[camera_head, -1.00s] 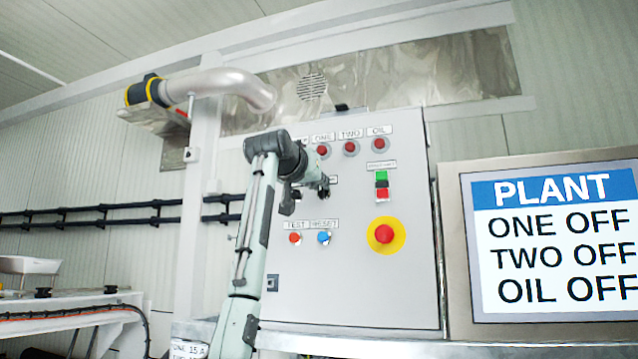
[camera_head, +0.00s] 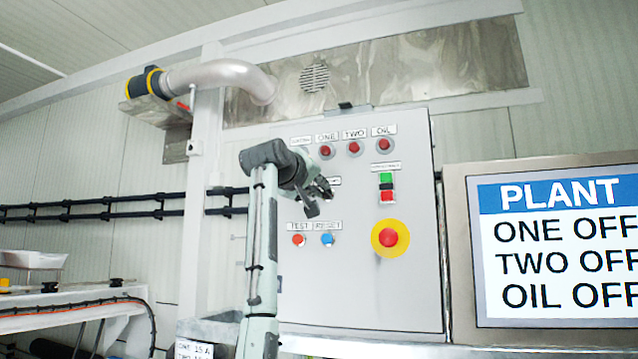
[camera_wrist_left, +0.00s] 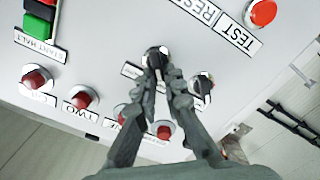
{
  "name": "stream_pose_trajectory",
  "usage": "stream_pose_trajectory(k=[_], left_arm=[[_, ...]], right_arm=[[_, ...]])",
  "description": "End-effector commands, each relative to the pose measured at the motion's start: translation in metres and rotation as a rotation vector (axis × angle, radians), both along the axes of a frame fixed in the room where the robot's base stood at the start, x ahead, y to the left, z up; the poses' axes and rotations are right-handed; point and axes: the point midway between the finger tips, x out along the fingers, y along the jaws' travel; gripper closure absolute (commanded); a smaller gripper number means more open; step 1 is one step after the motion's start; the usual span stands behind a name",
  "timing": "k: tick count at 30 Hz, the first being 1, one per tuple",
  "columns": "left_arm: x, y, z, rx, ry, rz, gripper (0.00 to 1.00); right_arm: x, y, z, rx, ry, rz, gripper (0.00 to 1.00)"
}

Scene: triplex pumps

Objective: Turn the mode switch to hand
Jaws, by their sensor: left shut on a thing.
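My left gripper (camera_head: 320,198) is at the middle of the grey control panel (camera_head: 360,280), with its arm rising from below. In the left wrist view, its two fingers (camera_wrist_left: 157,70) meet on a black selector knob (camera_wrist_left: 157,55), which I take for the mode switch. Its label is mostly hidden by the fingers, so I cannot read it or the position the knob points to. A second black selector knob (camera_wrist_left: 201,84) with a light mark sits beside it, next to the right finger in that view. My right gripper is not in view.
Red lamps (camera_head: 354,147) line the panel top. Orange test (camera_head: 298,240) and blue reset (camera_head: 327,239) buttons are below the gripper. A red emergency stop (camera_head: 389,237) on yellow is to the right. A plant display (camera_head: 560,240) reads ONE OFF, TWO OFF, OIL OFF.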

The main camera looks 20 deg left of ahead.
Motion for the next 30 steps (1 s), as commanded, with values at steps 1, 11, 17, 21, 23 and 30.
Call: stream_pose_trajectory(k=[1,11,17,21,23,30], left_arm=[[-0.0004,0.0006,0.0017,-0.015,-0.002,0.001,1.00],[-0.0002,0.0008,0.0001,-0.060,0.000,0.001,1.00],[-0.0002,0.0009,0.0001,-0.060,0.000,0.001,1.00],[-0.0003,0.0009,0.0001,-0.059,0.000,0.001,0.85],[-0.0002,0.0009,0.0001,-0.059,0.000,0.001,0.77],[-0.0001,0.0007,-0.0002,-0.059,0.001,0.000,0.70]], right_arm=[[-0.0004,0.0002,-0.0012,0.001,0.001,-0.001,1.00],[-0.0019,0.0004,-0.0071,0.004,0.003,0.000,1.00],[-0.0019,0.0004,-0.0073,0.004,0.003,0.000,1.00],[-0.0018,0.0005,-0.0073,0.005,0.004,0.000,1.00],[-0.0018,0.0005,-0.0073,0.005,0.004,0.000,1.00],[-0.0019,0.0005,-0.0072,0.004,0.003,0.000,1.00]])
